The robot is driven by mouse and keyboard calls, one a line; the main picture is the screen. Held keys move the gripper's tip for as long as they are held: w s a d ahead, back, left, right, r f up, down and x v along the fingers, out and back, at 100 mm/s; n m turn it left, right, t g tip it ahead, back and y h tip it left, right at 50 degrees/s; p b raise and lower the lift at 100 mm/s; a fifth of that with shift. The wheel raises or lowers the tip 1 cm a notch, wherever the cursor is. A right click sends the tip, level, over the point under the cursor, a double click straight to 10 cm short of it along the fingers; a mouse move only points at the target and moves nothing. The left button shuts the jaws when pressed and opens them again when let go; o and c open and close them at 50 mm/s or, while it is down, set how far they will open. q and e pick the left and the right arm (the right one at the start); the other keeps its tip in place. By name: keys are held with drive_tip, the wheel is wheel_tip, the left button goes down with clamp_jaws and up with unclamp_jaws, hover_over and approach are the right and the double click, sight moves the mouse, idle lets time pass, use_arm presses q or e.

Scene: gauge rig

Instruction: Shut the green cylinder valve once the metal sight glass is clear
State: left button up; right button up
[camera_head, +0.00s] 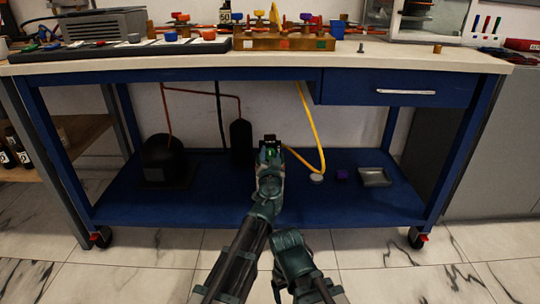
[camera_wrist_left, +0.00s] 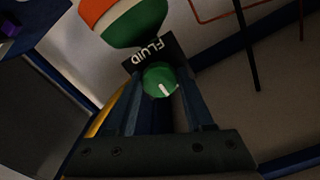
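The green cylinder valve (camera_wrist_left: 160,80) is a round green knob with a white pointer line, in the left wrist view beside a black label reading FLUID. A green, white and orange cylinder (camera_wrist_left: 135,22) is behind it. My left gripper (camera_head: 269,146) is under the bench in the head view, with a bit of green between its fingers. In the wrist view its two fingers sit on either side of the knob and appear to touch it. My right arm shows folded at the bottom, its gripper out of view. I cannot make out the metal sight glass among the bench-top fittings.
The blue bench (camera_head: 350,93) has a brass manifold (camera_head: 284,42) with coloured knobs on top. On its lower shelf (camera_head: 340,208) are a black compressor (camera_head: 164,159), a black tank (camera_head: 241,141), a yellow hose (camera_head: 313,125) and a grey tray (camera_head: 374,177).

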use_arm(q)
clamp_jaws()
drive_tip(key=m, duration=0.8)
drive_tip(key=shift+d+f+m, duration=0.1)
drive_tip(key=shift+m, duration=0.2)
drive_tip(key=m, duration=0.4)
drive_tip(key=shift+m, duration=0.3)
drive_tip(key=m, duration=0.4)
drive_tip(key=shift+m, duration=0.3)
